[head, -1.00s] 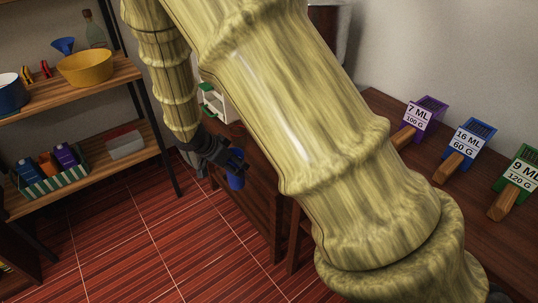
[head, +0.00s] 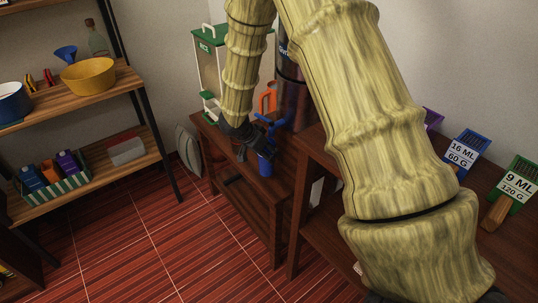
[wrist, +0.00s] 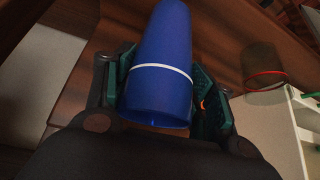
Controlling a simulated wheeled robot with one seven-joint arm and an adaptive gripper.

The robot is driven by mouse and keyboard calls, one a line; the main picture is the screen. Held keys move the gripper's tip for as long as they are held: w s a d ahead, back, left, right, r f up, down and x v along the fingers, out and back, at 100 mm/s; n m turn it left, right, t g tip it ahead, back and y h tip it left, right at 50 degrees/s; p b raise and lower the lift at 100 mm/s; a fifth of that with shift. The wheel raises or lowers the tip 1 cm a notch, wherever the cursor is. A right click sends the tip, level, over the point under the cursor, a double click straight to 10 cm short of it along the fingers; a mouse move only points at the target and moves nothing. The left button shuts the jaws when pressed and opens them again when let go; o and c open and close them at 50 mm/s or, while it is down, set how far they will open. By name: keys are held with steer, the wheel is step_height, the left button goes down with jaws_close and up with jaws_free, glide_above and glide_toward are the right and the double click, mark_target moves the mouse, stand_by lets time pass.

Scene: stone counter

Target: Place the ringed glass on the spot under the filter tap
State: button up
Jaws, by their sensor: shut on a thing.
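The ringed glass is blue with a thin white ring; in the wrist view (wrist: 160,95) it lies between the green-padded fingers. My gripper (wrist: 165,92) is shut on it. In the head view, my gripper (head: 258,152) holds the blue glass (head: 265,165) at the front of a low wooden table. A dark metal cylinder (head: 294,100), probably the filter, stands on that table behind and to the right, partly hidden by my arm. A small blue piece (head: 267,122) shows near it; I cannot tell whether it is the tap. The spot under the tap cannot be made out.
A green-and-white frame (head: 208,65) and an orange item (head: 268,98) stand on the low table (head: 262,190). A round see-through thing with a red band (wrist: 264,72) shows in the wrist view. Open floor lies in front.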

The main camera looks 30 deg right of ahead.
steer(key=shift+w+d+r, duration=0.1)
steer(key=shift+w+d, duration=0.05)
steer(key=shift+d, duration=0.4)
steer(key=shift+d+f, duration=0.2)
steer(key=shift+d, duration=0.05)
steer(key=shift+w+f+p, duration=0.1)
steer(key=shift+f+p, duration=0.45)
steer(key=shift+f, duration=1)
steer(key=shift+f+b, duration=0.2)
steer(key=shift+b, duration=0.1)
steer(key=o, duration=1.2)
steer(key=shift+r, duration=0.2)
